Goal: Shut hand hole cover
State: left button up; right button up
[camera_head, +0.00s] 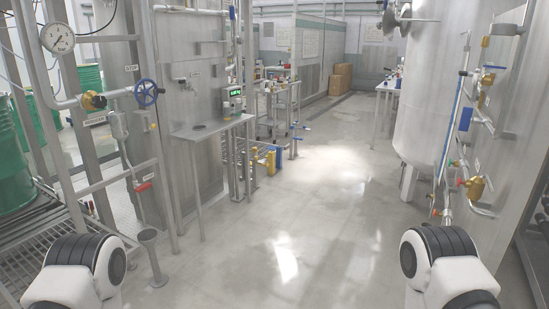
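A large steel tank (425,90) stands at the right. On its upper left side, near the top edge of the view, is a round metal disc-shaped fitting (393,18) with a thin rod or handle sticking out to the right. It may be the hand hole cover; I cannot tell for sure, nor whether it stands open or shut. Only white and black links of my two arms show at the bottom left and bottom right. Neither gripper is in view, and both arms are far from the fitting.
The wet grey floor is clear down the middle. At the left are a steel frame with a pressure gauge (57,38), a blue handwheel (146,93), green drums (14,160) and a small steel table (212,126). Valves and pipes line the right. Cardboard boxes (340,78) stand far back.

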aim_at(389, 24)
jog(key=i+u, duration=0.1)
jog(key=i, duration=2.95)
jog(key=i+z, duration=0.1)
jog(key=i, duration=0.45)
jog(key=i+j+z, duration=0.15)
jog(key=i, duration=0.4)
jog(key=i+j+z, duration=0.1)
jog(key=i, duration=0.45)
jog(key=i+j+z, duration=0.2)
jog(key=i+z, duration=0.25)
jog(key=i+j+z, duration=0.7)
jog(key=z, duration=0.15)
jog(key=i+j+z, duration=0.25)
jog(key=j+z, duration=0.15)
jog(key=j, duration=0.2)
